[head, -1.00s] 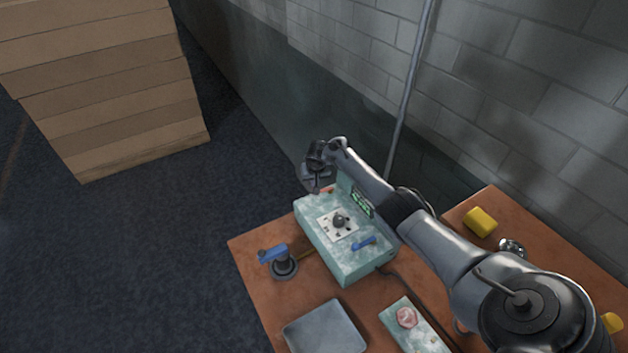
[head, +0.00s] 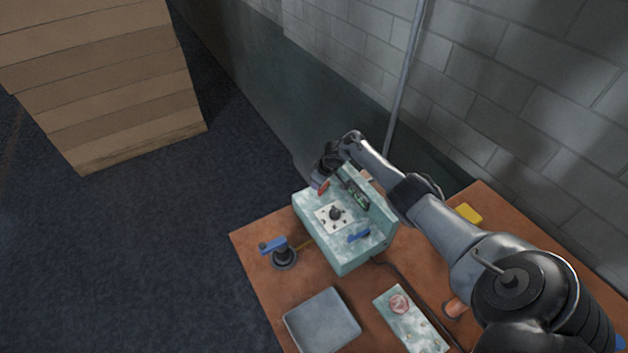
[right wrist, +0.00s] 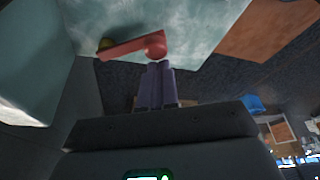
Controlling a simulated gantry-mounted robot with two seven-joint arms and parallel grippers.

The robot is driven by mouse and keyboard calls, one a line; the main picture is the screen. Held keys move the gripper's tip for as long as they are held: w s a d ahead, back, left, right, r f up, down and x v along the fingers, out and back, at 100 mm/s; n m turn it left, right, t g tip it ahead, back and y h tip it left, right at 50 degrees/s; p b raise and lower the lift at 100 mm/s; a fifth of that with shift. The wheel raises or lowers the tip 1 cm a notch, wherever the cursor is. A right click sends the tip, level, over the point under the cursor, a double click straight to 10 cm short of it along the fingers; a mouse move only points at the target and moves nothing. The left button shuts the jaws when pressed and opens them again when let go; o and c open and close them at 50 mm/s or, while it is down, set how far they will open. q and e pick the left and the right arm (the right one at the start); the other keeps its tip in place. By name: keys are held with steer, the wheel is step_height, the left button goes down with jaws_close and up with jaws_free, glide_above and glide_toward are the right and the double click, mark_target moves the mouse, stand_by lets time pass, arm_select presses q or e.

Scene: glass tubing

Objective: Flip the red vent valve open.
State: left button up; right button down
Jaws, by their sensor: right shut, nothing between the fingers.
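The red vent valve (head: 322,187) sits at the far end of a mottled teal box (head: 340,250), partly hidden by my right gripper (head: 324,171). In the right wrist view the red lever (right wrist: 130,48) lies along the box edge, with a round end at right and a brass-coloured piece at its left end. My right gripper (right wrist: 157,68) is shut and empty, its fingertips at the lever's round end. I cannot tell whether they touch it. My left gripper is not in view.
The box carries a dial (head: 336,214), a blue lever (head: 358,234) and a raised display panel. A blue-handled fitting (head: 284,257), a grey tray (head: 322,321) and a teal block (head: 410,322) share the brown table (head: 262,232). A block wall stands behind.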

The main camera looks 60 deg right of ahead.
steer(key=shift+s+f+n+y+b, duration=0.1)
steer(key=shift+s+n+y+b, duration=0.5)
steer(key=shift+n, duration=0.6)
steer(key=shift+s+n, duration=0.25)
steer(key=shift+n, duration=0.15)
